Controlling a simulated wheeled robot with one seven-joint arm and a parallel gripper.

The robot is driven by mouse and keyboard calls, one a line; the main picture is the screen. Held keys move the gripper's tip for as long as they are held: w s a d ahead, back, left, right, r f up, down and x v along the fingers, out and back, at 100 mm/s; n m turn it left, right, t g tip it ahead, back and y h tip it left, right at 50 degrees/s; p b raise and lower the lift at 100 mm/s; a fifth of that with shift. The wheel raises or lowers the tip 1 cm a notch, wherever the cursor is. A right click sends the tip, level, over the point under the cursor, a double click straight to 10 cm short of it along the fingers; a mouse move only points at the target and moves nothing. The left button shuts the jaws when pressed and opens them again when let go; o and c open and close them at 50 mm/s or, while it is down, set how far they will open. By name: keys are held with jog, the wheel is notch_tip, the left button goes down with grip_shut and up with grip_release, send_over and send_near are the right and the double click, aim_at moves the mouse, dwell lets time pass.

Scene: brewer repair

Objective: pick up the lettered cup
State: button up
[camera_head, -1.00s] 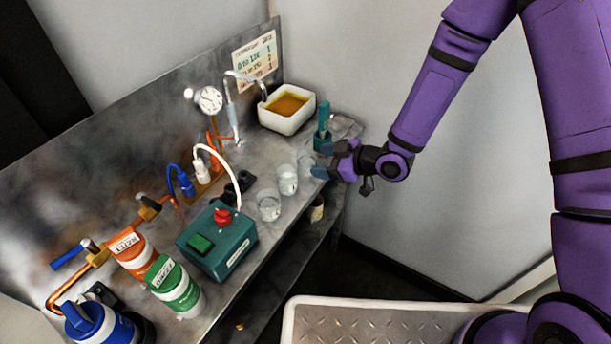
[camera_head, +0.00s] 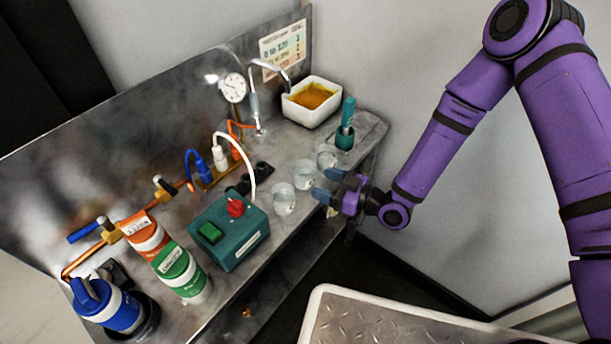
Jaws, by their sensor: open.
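Three small clear cups stand in a row on the metal bench: a near cup (camera_head: 284,200), a middle cup (camera_head: 303,175) and a far cup (camera_head: 326,157). Any lettering on them is too small to read, so I cannot tell which is the lettered cup. My gripper (camera_head: 327,185) is open and empty at the bench's right edge. Its blue fingertips point left, toward the middle cup, with a small gap visible between them and that cup. All three cups look upright.
A teal box with a red knob (camera_head: 230,231) stands nearer than the cups. A teal holder with a handled tool (camera_head: 345,137) and a white basin (camera_head: 311,102) stand beyond them. The bench's metal back panel (camera_head: 130,130) rises behind. Open space lies right of the bench.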

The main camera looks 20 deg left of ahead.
aim_at(314, 177)
jog(key=shift+r+x, duration=0.2)
jog(key=shift+x, duration=1.35)
jog(key=shift+r+x, duration=0.25)
jog(key=shift+x, duration=1.35)
jog(key=c, duration=0.6)
